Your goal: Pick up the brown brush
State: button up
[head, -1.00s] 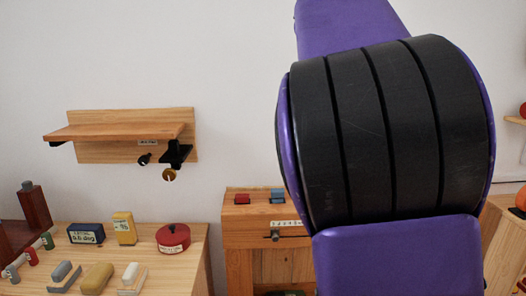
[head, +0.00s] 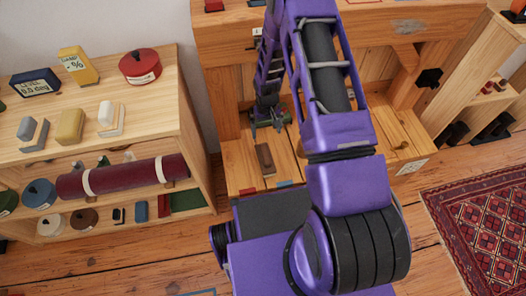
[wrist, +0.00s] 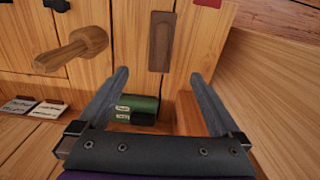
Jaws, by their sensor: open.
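The brown brush (head: 265,160) appears to be the long dark brown piece lying flat on the light wooden lower surface (head: 238,168) of the bench in the head view. In the wrist view, the same brown piece (wrist: 161,42) shows an oval mark along its top and lies beyond the fingertips, near the top edge. My gripper (head: 268,124) is at the back of this surface, behind the brush in the head view. In the wrist view my gripper (wrist: 160,76) has its two fingers wide apart, with nothing held between them.
A green labelled item (wrist: 138,110) and a plain brown block (wrist: 187,112) show between the fingers. Red (head: 247,191) and blue (head: 285,183) tags mark the bench's front edge. A loaded shelf unit (head: 190,120) stands left.

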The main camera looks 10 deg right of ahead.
jog(key=b, duration=0.2)
send_near(265, 154)
jog(key=f, duration=0.5)
jog(key=shift+s+d+f, duration=0.15)
jog(key=shift+s+f, duration=0.05)
jog(key=f, duration=0.3)
jog(key=f+b, duration=0.1)
jog(key=f, duration=0.1)
jog(key=shift+w+f, duration=0.3)
jog(key=c, duration=1.4)
notch_tip(265, 154, up, 10)
jog(key=shift+r+p, duration=0.1)
jog(key=shift+p, duration=0.8)
jog(key=shift+c, duration=0.2)
